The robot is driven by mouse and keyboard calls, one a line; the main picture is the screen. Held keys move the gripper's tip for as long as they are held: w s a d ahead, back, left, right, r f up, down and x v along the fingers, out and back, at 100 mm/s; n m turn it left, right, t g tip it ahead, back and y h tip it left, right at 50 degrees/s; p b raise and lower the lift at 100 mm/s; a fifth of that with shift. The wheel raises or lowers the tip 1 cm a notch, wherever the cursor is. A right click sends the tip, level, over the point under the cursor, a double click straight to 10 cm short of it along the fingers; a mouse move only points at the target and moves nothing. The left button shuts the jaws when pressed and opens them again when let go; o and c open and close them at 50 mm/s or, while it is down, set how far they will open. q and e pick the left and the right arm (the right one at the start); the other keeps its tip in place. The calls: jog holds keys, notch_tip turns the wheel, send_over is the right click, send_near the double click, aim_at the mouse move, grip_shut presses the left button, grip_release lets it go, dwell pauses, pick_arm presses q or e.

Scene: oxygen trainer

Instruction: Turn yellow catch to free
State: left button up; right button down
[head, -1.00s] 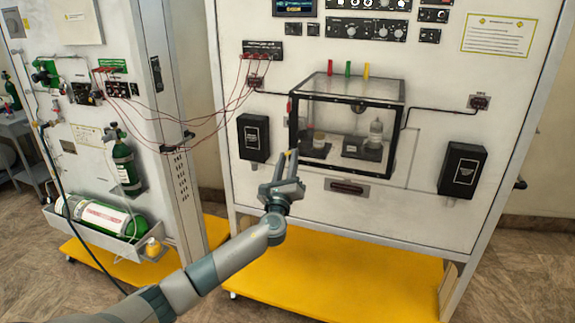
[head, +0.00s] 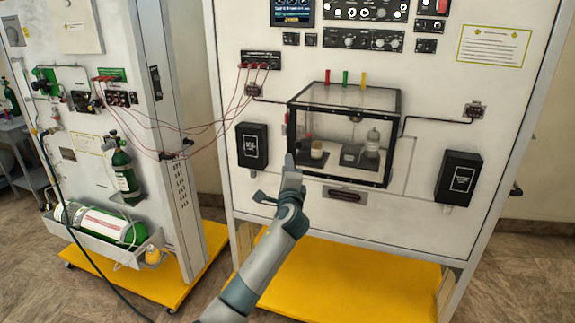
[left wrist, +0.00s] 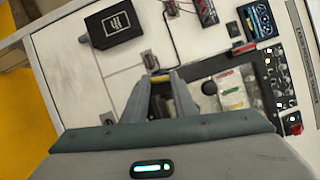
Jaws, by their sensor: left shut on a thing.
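My left gripper (head: 290,159) is at the lower left front corner of the clear, black-framed chamber (head: 345,98) on the white panel. In the left wrist view, the fingertips (left wrist: 160,78) are shut on a small yellow piece, which looks like the yellow catch (left wrist: 160,77). In the head view the gripper hides this piece. The fingers hide its ends, so I cannot tell its exact setting. My right gripper is in neither view.
Black boxes (head: 252,146) (head: 459,178) flank the chamber. Red, green and yellow posts (head: 363,78) stand on its top. Thin red leads (head: 215,128) hang between the two panels on the left. A recessed dark handle (head: 345,194) lies below the chamber.

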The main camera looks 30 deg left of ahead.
pick_arm(q)
jog(key=shift+a+r+n+g+h+p, duration=0.15)
jog(key=shift+n+g+h+p, duration=0.35)
jog(key=shift+n, duration=0.6)
jog(key=o, duration=1)
jog(key=shift+o, duration=0.2)
jog(key=shift+s, duration=0.15)
jog(key=b+v, duration=0.4)
jog(key=v, duration=1.3)
jog(key=shift+d+f, duration=0.25)
